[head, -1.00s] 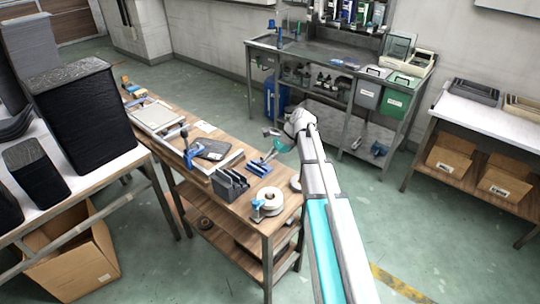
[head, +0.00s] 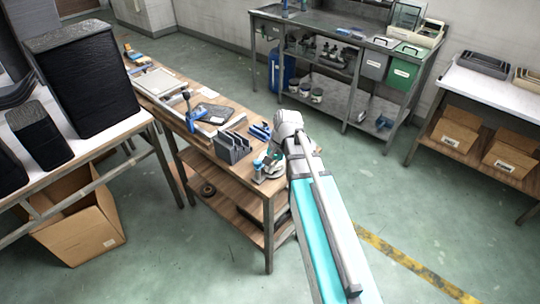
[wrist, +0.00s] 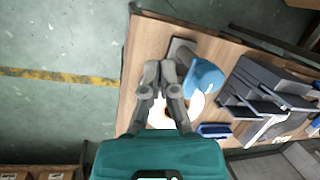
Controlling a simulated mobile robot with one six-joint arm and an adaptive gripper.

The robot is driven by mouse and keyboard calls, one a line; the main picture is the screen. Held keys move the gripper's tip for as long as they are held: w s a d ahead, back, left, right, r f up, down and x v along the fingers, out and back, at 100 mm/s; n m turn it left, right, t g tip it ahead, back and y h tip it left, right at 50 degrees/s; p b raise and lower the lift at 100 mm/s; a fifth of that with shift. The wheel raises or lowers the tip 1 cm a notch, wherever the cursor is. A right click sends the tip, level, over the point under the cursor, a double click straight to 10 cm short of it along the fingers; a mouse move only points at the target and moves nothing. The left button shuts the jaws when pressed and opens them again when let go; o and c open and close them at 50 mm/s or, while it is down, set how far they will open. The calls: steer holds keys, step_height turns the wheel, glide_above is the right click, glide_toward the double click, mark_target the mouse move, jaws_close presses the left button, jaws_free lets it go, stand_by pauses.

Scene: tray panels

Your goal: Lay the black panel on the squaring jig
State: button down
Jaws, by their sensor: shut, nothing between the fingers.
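A small black panel (head: 213,113) lies flat on the workbench, on or beside a pale board with a blue clamp (head: 193,112). This board looks like the squaring jig, but I cannot tell surely; the panel's exact seating on it is too small to see. My gripper (wrist: 160,85) is shut and empty above the near end of the bench, over a white roll (wrist: 158,116). In the head view my arm partly hides the gripper (head: 272,162). The panel is not clearly visible in the wrist view.
A dark slotted rack (head: 234,146) and a blue clamp (head: 260,131) stand close to my gripper. A blue object (wrist: 205,77) sits beside the fingers. A table with tall black stacks (head: 85,75) stands left. Open floor (head: 420,210) lies right.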

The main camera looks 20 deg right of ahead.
steer(key=s+f+n+h+b, duration=0.3)
steer(key=s+f+n, duration=0.1)
steer(key=s+n, duration=0.3)
steer(key=shift+s+a+f, duration=0.3)
steer(key=shift+s+a, duration=0.1)
steer(key=shift+s, duration=0.4)
steer(key=shift+s, duration=0.15)
